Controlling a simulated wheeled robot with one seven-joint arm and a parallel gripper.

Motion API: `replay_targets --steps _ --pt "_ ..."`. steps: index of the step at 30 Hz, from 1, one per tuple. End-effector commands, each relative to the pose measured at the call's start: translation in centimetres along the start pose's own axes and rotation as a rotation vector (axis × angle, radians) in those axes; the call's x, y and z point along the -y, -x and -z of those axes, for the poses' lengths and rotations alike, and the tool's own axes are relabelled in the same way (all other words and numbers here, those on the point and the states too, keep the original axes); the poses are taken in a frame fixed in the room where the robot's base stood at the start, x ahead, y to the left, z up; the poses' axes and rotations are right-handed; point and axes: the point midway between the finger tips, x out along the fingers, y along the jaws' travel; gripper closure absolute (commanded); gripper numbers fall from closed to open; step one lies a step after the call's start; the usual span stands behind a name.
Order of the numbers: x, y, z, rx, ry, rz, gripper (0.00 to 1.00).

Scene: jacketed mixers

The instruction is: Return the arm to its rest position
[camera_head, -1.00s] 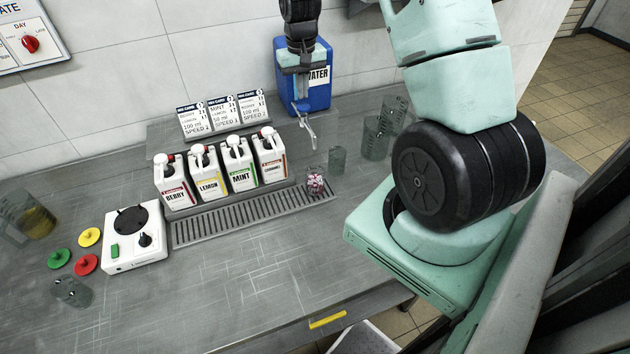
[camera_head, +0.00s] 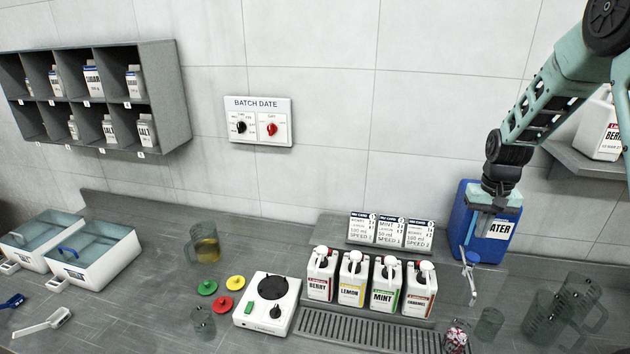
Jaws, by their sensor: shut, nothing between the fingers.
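My arm enters at the top right of the head view and reaches down to my gripper (camera_head: 480,228). The gripper points downward in front of the blue water container (camera_head: 489,247) and covers part of its label. Its thin fingers are shut with nothing held. I cannot tell whether they touch the container or its tap (camera_head: 470,275).
Four jugs, including the mint jug (camera_head: 386,287), stand behind a drain grate (camera_head: 350,328). A white mixer base (camera_head: 267,304) is to their left. Clear glass jugs (camera_head: 575,305) stand at right. A shelf with a berry jug (camera_head: 600,128) is beside the arm.

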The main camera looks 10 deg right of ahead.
Motion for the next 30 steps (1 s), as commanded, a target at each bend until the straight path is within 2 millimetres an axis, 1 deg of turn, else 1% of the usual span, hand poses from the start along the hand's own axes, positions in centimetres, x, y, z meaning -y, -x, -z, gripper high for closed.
replay_targets --steps 2,5,6,8,9,11,12,14,15,16,17,18,19,20,21,24,27,30 --pt "1.3 -0.1 -0.5 -0.002 0.024 0.006 1.0" --pt "5.0 -0.1 -2.1 -0.004 0.095 0.024 1.0" --pt "7.1 -0.1 -3.2 -0.005 0.137 0.033 1.0" --pt "10.6 -0.2 -5.4 -0.005 0.212 0.049 1.0" --pt "12.9 -0.2 -7.3 -0.005 0.267 0.058 1.0" --pt "16.1 -0.3 -10.4 -0.003 0.354 0.071 1.0" --pt "18.0 -0.3 -12.7 -0.002 0.412 0.078 1.0" --pt "20.4 -0.6 -16.3 0.0 0.502 0.086 1.0" --pt "21.8 -0.8 -18.9 0.001 0.565 0.09 1.0" --pt "22.6 -1.0 -20.9 0.002 0.612 0.092 1.0" --pt "23.4 -1.3 -23.0 0.003 0.66 0.093 1.0" --pt "24.1 -1.7 -25.8 0.004 0.723 0.093 1.0" --pt "24.4 -2.0 -27.8 0.004 0.771 0.092 1.0" --pt "24.6 -2.4 -29.7 0.004 0.816 0.09 1.0" --pt "24.7 -2.9 -32.1 0.003 0.874 0.086 1.0" --pt "24.1 -4.0 -36.9 0.0 0.995 0.075 1.0" --pt "23.3 -4.8 -39.9 -0.003 1.077 0.064 1.0" --pt "22.7 -5.1 -41.4 -0.005 1.118 0.057 1.0"
